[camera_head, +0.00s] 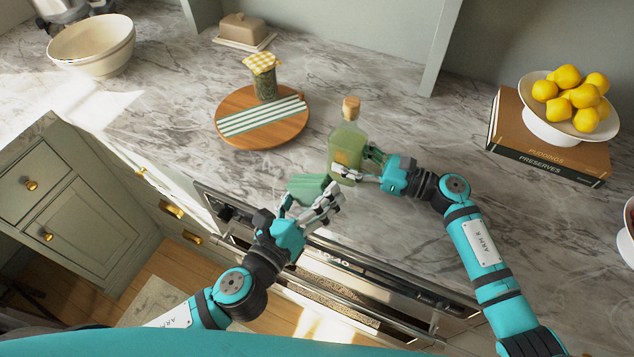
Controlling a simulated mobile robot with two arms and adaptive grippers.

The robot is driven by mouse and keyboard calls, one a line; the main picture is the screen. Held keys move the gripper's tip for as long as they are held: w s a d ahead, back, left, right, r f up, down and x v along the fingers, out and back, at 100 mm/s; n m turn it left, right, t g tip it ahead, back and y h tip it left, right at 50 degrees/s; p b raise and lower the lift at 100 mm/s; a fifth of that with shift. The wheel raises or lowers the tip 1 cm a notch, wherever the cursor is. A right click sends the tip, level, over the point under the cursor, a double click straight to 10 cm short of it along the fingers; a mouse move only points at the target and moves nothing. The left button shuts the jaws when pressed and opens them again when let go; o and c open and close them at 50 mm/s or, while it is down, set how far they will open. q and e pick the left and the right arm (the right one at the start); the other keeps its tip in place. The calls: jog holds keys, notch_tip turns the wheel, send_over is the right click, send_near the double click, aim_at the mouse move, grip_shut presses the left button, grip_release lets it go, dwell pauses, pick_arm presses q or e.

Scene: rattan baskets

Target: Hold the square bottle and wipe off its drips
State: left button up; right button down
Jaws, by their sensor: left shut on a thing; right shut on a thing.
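The square bottle (348,141) is clear glass with pale green liquid and a cork stopper. It stands upright at the counter's front, right of the round board. My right gripper (353,165) is shut on its lower body from the right, and the fingers hide part of it. My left gripper (312,200) is shut on a green cloth (307,185) just left of and in front of the bottle's base. The fingers hide part of the cloth. I cannot tell whether the cloth touches the bottle. Drips are too small to make out.
A round wooden board (240,140) holds a striped cloth (262,115) and a jar with a checked cover (265,85). A butter dish (244,30) and stacked bowls (92,45) stand behind. At right, a lemon bowl (560,122) sits on books (545,162). The marble between is clear.

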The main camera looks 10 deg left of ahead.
pick_arm(q)
jog(key=shift+s+a, duration=0.2)
jog(key=shift+s, duration=0.4)
jog(key=shift+v, duration=1.5)
jog(key=shift+d+f, duration=0.1)
jog(key=w+f, duration=0.1)
jog(key=w+d, duration=0.1)
jog(key=w, duration=0.1)
jog(key=shift+f, duration=0.35)
jog(key=shift+x, duration=2.9)
jog(key=shift+w+a+r, duration=0.1)
jog(key=shift+w+r, duration=0.05)
jog(key=shift+w, duration=0.05)
jog(key=shift+s, duration=0.1)
